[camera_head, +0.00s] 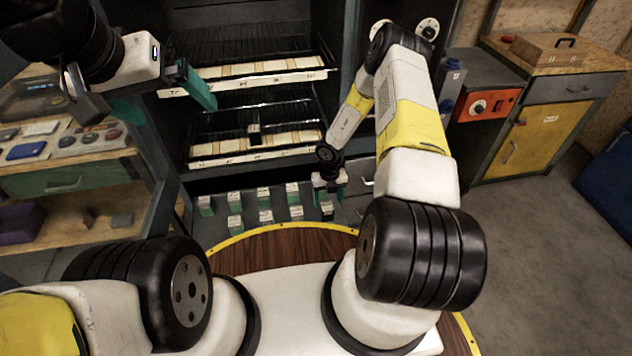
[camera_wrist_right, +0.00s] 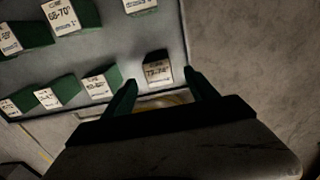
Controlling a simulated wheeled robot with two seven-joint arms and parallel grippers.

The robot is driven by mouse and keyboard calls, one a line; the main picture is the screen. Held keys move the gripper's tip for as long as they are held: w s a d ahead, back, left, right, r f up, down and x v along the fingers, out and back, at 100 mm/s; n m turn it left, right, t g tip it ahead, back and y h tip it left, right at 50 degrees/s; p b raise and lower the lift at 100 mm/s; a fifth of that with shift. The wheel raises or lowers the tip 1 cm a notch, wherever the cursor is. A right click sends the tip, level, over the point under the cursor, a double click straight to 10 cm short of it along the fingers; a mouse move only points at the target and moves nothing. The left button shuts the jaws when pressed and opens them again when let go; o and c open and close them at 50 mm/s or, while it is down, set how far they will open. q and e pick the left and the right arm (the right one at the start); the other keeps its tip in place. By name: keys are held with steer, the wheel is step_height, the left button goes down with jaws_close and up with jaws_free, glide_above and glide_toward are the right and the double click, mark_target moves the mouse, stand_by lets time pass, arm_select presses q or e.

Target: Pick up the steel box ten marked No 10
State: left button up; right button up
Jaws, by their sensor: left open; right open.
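Several small green boxes with white labels stand in two rows on a grey tray (camera_wrist_right: 120,65) in front of the shelf rack. No label reads clearly as No 10, so I cannot tell which box is the steel box ten. My right gripper (camera_head: 328,192) is over the right end of the rows, open and pointing down. In the right wrist view, a labelled box (camera_wrist_right: 158,68) lies just ahead of my right fingertips (camera_wrist_right: 161,82), roughly between them and not gripped. My left gripper (camera_head: 170,108) is open and empty in front of the rack, high on the left.
Other labelled boxes (camera_wrist_right: 100,84) stand left of that box. The rack has wire shelves (camera_head: 250,70) with labelled front strips. A wooden workbench (camera_head: 65,160) is at the left. A yellow-door cabinet (camera_head: 545,140) stands at the right, with bare floor (camera_head: 530,250) before it.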

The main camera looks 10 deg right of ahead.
mark_target(327, 211)
step_height(327, 211, down, 8)
steer(key=shift+w+a+r, duration=0.1)
steer(key=shift+w+r, duration=0.05)
steer(key=shift+r, duration=0.05)
jaws_close()
stand_by(0.4)
